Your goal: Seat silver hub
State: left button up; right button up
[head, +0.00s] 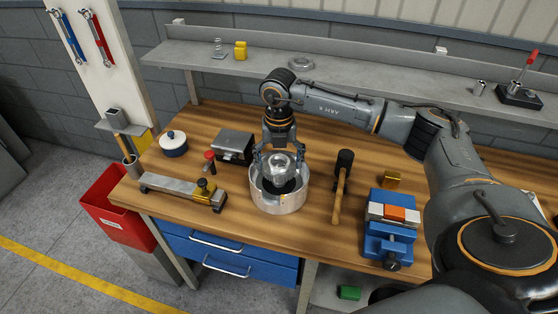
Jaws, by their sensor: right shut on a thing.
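The silver hub (281,167) is a shiny round part at the middle of the wooden bench. My right gripper (279,156) points down from above and is shut on it, with fingers at both sides. Below it stands a round, open-topped silver housing (277,204) with a dark inside. The hub overlaps the far part of the housing's opening in the head view. I cannot tell whether the hub touches anything inside it. My left gripper is not in view.
A hammer (338,200) lies right of the housing, and a blue vise (388,240) stands further right. A flat metal fixture (180,188) and a grey block device (234,146) are to the left. A shelf (335,80) runs behind. Bare wood surrounds the housing.

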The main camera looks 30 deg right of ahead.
jog(key=shift+f+b, duration=1.7)
jog(key=shift+f, duration=0.65)
jog(key=o, duration=1.5)
jog(key=shift+o, duration=0.3)
jog(key=shift+f, duration=0.1)
jog(key=shift+r+p, duration=2.25)
jog(key=shift+r, duration=1.35)
